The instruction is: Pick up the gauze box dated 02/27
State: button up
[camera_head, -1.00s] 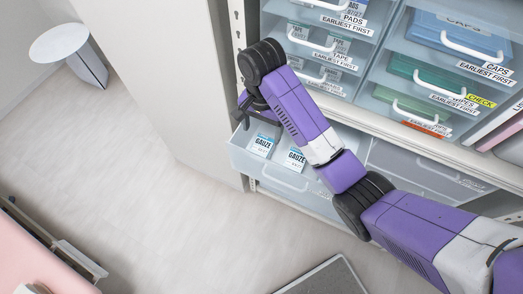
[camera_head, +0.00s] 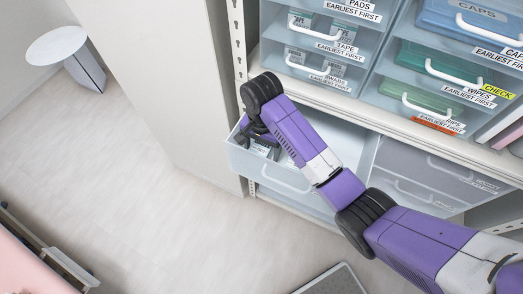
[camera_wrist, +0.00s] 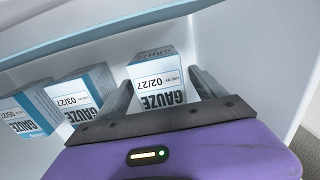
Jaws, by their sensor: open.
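The gauze box dated 02/27 (camera_wrist: 158,88) is white and blue, and its label appears upside down in the wrist view. My gripper (camera_wrist: 160,79) is open, with one finger on each side of this box in the picture; no grip on it shows. A gauze box dated 03/27 (camera_wrist: 80,98) is to its left, and another that seems to read 05/27 (camera_wrist: 28,112) is farther left. In the head view my gripper (camera_head: 256,136) is down in the open drawer (camera_head: 291,181), and it and the arm hide most of the boxes.
The drawer's pale walls surround the boxes, and the wall (camera_wrist: 235,45) at right is near my finger. Closed bins labelled tape (camera_head: 330,45), swabs (camera_head: 318,70) and wipes (camera_head: 440,62) are above. Open floor (camera_head: 170,225) is at left.

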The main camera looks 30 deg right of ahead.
jog(key=shift+f, duration=0.75)
jog(key=c, duration=1.5)
jog(key=shift+r, duration=0.1)
